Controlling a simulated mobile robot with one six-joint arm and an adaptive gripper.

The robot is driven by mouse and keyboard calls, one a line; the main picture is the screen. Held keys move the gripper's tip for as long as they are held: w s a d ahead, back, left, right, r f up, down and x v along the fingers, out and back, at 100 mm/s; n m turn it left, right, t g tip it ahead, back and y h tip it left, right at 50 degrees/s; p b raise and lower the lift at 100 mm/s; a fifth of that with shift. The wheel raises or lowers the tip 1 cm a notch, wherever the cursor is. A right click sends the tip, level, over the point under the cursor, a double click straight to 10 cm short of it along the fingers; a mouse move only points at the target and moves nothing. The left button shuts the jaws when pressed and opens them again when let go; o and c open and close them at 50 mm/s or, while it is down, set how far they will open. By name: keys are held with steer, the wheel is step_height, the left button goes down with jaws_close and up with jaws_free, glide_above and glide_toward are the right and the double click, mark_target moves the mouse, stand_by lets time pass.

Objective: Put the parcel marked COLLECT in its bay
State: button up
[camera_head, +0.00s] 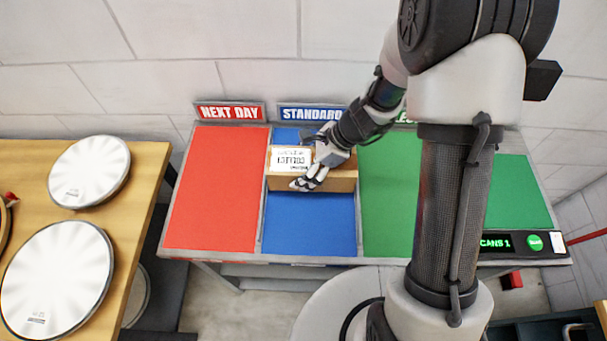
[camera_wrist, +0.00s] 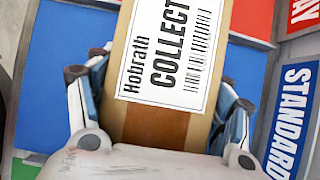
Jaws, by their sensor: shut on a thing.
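The parcel (camera_head: 340,182) is a brown cardboard box with a white label. In the wrist view the parcel (camera_wrist: 160,127) reads "Hobrath COLLECT" above a barcode. My gripper (camera_head: 312,178) is shut on it, with a finger on each side; the gripper also shows in the wrist view (camera_wrist: 160,95). The parcel is over the upper part of the blue bay (camera_head: 310,225), below the STANDARD sign (camera_head: 311,113). I cannot tell whether it touches the surface. The green bay (camera_head: 385,215) lies to the right; its sign (camera_head: 404,119) is mostly hidden by my arm.
The red bay (camera_head: 215,190) under the NEXT DAY sign (camera_head: 230,112) is empty. A scanner panel (camera_head: 515,244) reading "SCANS 1" sits at the front right. Visible parts of the green bay are clear.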

steer(key=shift+f+b, duration=0.55)
steer(key=shift+f, duration=1.25)
steer(key=shift+f, duration=0.2)
steer(key=o, duration=2)
steer(key=shift+o, duration=0.2)
